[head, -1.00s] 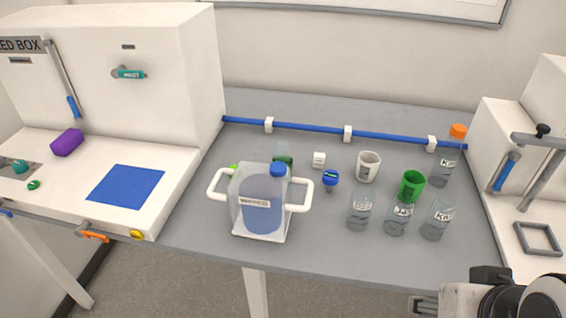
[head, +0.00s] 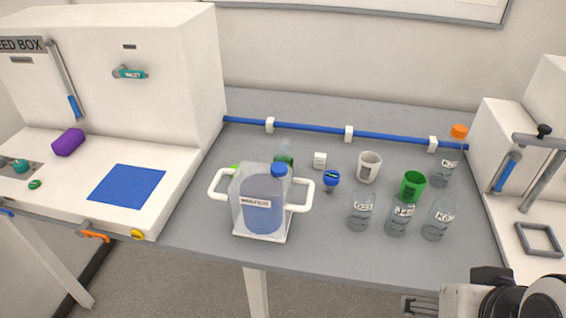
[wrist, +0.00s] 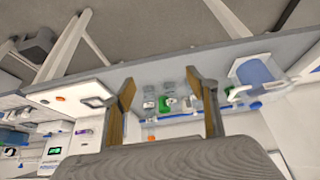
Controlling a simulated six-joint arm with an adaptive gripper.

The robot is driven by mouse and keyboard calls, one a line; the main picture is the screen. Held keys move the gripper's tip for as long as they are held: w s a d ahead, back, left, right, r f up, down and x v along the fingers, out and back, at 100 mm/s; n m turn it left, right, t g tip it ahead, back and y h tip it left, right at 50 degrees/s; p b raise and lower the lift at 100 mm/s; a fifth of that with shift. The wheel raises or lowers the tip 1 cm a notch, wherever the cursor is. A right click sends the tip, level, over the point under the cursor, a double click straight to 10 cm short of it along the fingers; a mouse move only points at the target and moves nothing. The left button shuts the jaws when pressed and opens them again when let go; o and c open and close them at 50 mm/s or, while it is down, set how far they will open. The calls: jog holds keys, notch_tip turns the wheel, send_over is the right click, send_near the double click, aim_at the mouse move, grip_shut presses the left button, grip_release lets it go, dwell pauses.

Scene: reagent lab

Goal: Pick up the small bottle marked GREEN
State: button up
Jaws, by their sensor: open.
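A small clear bottle with green in its lower part (head: 285,157) stands on the grey bench in the head view. The large jug in front partly hides it, and I cannot read a label on it. My gripper (wrist: 160,80) shows in the wrist view with its two fingers apart and nothing between them. It is away from the bench objects, which appear upside down beyond the fingers. I cannot make out the green bottle for certain in the wrist view.
A large two-handled jug (head: 262,207) with blue contents stands at the front. Several clear bottles, a green cup (head: 413,186), a white cup (head: 369,167) and a blue-topped item (head: 331,178) stand to its right. A blue rail (head: 310,130) runs behind.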

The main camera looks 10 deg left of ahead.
dwell(0.3)
jog(key=w+d+r+n+t+h, duration=0.15)
jog(key=w+r, duration=0.35)
jog(key=w, duration=0.6)
jog(key=w+d+r+m+t, duration=0.1)
jog(key=w+d+r+t, duration=0.2)
jog(key=w, duration=0.8)
jog(key=w+a+r+n+t+y, duration=0.1)
jog(key=w+a+r+n+t, duration=0.1)
jog(key=w+a, duration=0.35)
jog(key=w+a+r+n+t+y, duration=0.1)
jog(key=w+a+r+n+y, duration=0.15)
jog(key=w, duration=0.65)
jog(key=n+g+y, duration=0.8)
jog(key=y, duration=0.2)
send_over(283, 159)
jog(key=d, duration=0.3)
notch_tip(283, 159, down, 17)
jog(key=shift+w+d+t, duration=0.2)
jog(key=shift+w+t, duration=0.05)
jog(key=shift+w, duration=0.1)
